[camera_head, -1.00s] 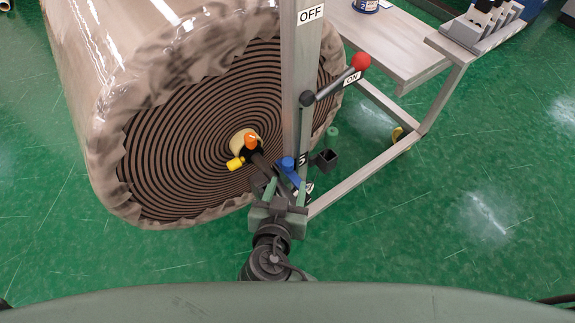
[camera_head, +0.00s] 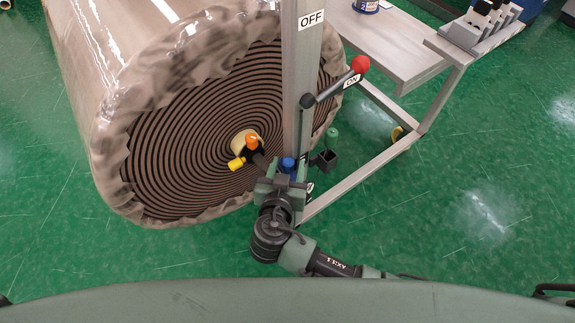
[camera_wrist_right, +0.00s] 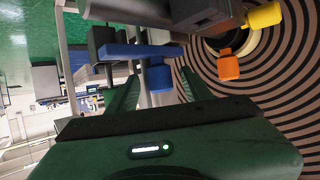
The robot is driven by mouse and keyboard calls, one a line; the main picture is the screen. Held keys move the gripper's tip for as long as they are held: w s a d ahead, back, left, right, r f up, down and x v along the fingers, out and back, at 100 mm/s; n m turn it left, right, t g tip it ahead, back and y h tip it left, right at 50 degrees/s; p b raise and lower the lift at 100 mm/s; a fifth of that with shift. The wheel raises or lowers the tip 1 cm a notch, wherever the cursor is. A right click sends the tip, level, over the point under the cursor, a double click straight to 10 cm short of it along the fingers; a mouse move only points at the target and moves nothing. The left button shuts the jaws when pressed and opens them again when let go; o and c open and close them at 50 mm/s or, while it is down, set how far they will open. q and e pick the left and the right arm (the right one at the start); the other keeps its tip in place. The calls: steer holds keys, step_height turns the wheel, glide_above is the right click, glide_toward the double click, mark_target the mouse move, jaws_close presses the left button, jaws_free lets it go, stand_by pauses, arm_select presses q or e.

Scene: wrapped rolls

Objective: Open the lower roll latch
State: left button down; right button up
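The lower latch on the metal post (camera_head: 302,60) has a blue knob (camera_head: 287,164) beside the roll's shaft. In the right wrist view, this blue knob (camera_wrist_right: 158,78) hangs from a flat blue lever (camera_wrist_right: 126,51). My right gripper (camera_head: 283,174) is at the knob, its green fingers pointing up the picture. In the wrist view the fingers (camera_wrist_right: 158,92) are spread, with the knob between them and gaps showing on both sides. I cannot tell whether either finger touches it. The gripper body hides the lower part of the latch. My left gripper is out of view.
The wrapped roll (camera_head: 190,135) stands close left, with an orange knob (camera_head: 252,141) and a yellow knob (camera_head: 236,163) at its core. A red-tipped lever (camera_head: 360,64) and a black square socket (camera_head: 326,160) are to the right. Green floor is clear in front.

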jaws_close()
stand_by(1.3)
